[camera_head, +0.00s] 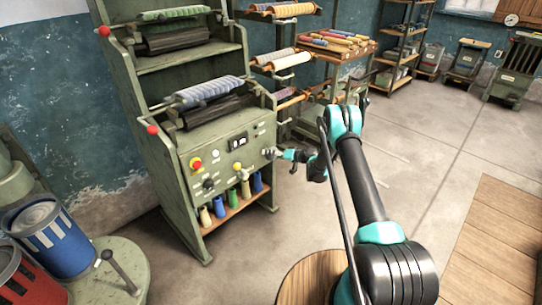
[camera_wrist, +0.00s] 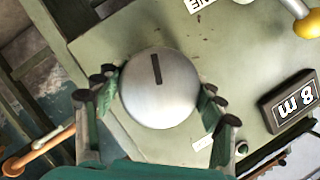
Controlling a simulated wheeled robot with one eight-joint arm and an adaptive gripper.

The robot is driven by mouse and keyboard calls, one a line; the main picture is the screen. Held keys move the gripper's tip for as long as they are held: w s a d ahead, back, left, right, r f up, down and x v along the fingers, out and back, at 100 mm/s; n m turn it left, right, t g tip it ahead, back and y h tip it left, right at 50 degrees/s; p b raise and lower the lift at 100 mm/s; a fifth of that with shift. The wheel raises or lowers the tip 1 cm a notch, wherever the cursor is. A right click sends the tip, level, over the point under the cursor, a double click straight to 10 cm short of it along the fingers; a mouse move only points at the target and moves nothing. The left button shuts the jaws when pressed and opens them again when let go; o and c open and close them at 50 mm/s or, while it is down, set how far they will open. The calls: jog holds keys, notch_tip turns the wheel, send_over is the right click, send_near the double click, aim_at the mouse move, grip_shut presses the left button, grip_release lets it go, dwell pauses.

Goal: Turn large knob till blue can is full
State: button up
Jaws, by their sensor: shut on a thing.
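The large knob (camera_wrist: 160,95) is a round silver disc with a dark line mark, on the green machine's front panel in the wrist view. My gripper (camera_wrist: 158,92) is shut on it, one finger on each side. In the head view my gripper (camera_head: 274,154) is at the right side of the panel and mostly hides the knob. The blue can (camera_head: 52,243), with white bands, stands at the lower left on a round green base. A pale round mass shows in its open top; how full it is I cannot tell.
A red can (camera_head: 18,281) stands beside the blue one. The panel has a display (camera_wrist: 294,100) reading "8 m", a yellow knob (camera_wrist: 306,27) and a red button (camera_head: 196,163). Several spools (camera_head: 232,198) sit below the panel.

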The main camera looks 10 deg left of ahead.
jog(key=shift+m+g+y, duration=0.3)
jog(key=shift+m+y, duration=0.4)
jog(key=shift+m, duration=0.9)
jog(key=o, duration=1.2)
jog(key=shift+r, duration=0.1)
jog(key=v, duration=1.2)
